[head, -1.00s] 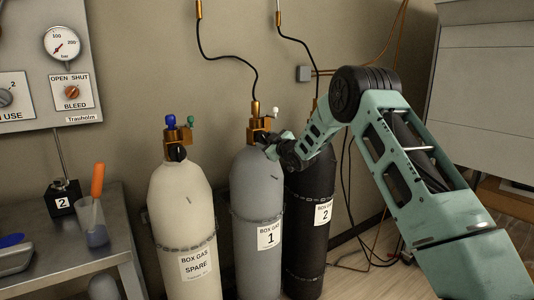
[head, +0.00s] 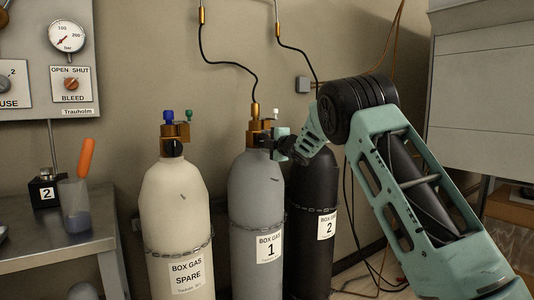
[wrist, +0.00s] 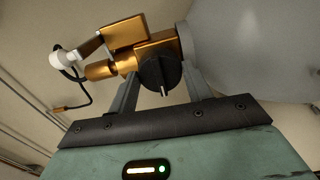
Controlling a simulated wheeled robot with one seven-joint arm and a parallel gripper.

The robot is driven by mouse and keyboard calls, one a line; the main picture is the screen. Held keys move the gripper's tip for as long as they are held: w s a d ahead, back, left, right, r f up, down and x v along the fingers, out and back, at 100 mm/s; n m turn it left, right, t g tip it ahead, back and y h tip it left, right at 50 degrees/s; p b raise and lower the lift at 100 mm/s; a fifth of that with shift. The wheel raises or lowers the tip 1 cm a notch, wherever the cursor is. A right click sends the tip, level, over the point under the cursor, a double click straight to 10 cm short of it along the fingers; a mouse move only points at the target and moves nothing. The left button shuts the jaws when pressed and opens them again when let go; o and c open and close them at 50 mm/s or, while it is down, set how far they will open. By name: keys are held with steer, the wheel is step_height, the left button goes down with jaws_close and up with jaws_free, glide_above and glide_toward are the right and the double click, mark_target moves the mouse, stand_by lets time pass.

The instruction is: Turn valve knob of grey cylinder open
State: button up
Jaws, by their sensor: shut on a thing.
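The grey cylinder (head: 256,195) stands in the middle of the head view, labelled BOX GAS 1. Its brass valve (head: 259,128) is on top, joined to a black hose. In the wrist view the black valve knob (wrist: 160,72) stands out from the brass valve body (wrist: 155,48), with a finger of my gripper (wrist: 161,86) on either side of it. My gripper is shut on the knob. In the head view my gripper (head: 274,144) reaches the valve from the right and covers most of the knob.
A cream cylinder (head: 175,205) labelled BOX GAS SPARE stands left, and a black cylinder (head: 313,200) labelled 2 stands close on the right, partly behind my arm. Chains circle the cylinders. A metal bench (head: 75,252) with a cup (head: 75,205) is at far left.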

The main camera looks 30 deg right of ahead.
steer(key=n+b, duration=0.4)
steer(key=shift+f+n+b, duration=0.3)
steer(key=shift+b, duration=0.1)
steer(key=n+b, duration=0.4)
steer(key=shift+n, duration=0.3)
steer(key=n+b, duration=0.4)
steer(key=shift+r+n+b, duration=0.2)
steer(key=shift+n+b, duration=1.05)
steer(key=shift+n, duration=0.55)
steer(key=o, duration=1)
steer(key=shift+c, duration=0.2)
steer(key=shift+r, duration=0.1)
